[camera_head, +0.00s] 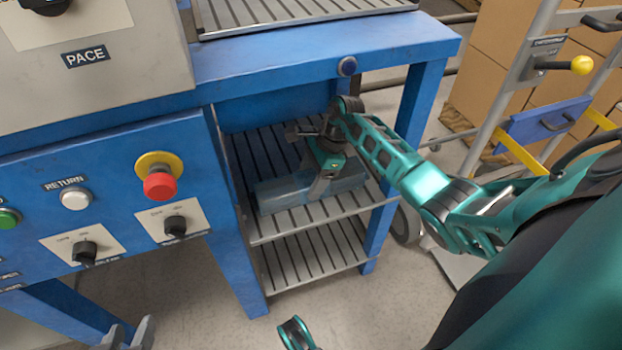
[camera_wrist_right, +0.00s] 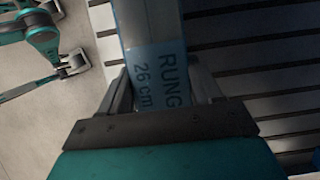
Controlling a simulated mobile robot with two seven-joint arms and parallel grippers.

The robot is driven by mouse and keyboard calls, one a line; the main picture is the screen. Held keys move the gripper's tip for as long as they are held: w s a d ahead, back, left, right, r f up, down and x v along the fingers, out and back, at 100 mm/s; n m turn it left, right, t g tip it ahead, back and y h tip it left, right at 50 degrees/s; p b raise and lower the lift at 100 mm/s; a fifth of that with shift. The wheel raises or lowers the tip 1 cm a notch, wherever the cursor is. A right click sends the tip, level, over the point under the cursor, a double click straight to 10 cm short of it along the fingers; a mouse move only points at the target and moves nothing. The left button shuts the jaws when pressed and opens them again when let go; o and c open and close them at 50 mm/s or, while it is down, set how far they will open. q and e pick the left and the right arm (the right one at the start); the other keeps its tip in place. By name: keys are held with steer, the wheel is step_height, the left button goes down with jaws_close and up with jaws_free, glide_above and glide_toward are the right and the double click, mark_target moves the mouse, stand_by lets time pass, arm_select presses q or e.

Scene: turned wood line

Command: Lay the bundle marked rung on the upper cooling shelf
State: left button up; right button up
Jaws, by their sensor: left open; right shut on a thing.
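The bundle marked RUNG, 26 cm, is a long blue-grey block (camera_head: 275,195) at the upper cooling shelf (camera_head: 283,228) under the blue machine. Its printed label (camera_wrist_right: 158,80) faces the camera in the right wrist view. My right gripper (camera_head: 322,185) is shut on the bundle from above, one finger on each side of it. The bundle lies along the shelf's width, over the slats; I cannot tell whether it fully rests on them. My left gripper (camera_head: 127,335) is open and empty at the bottom edge of the head view, away from the shelf.
A lower slatted shelf (camera_head: 315,262) below is empty. Blue legs (camera_head: 236,262) frame the shelves at both sides. A blue panel (camera_head: 275,107) hangs above the upper shelf. A control panel with a red button (camera_head: 159,186) is left. Cardboard boxes (camera_head: 490,85) and a cart stand right.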

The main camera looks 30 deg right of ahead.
steer(key=o, duration=1.4)
steer(key=shift+f, duration=0.1)
steer(key=p+v, duration=0.2)
steer(key=v, duration=0.4)
steer(key=shift+d+r, duration=0.15)
steer(key=shift+r, duration=0.25)
steer(key=shift+s+d+r, duration=0.1)
steer(key=shift+d+r, duration=0.05)
steer(key=shift+r, duration=0.3)
arm_select(q)
steer(key=shift+s+a+r+y, duration=0.25)
steer(key=shift+a+r+y, duration=0.05)
steer(key=shift+a+r, duration=0.15)
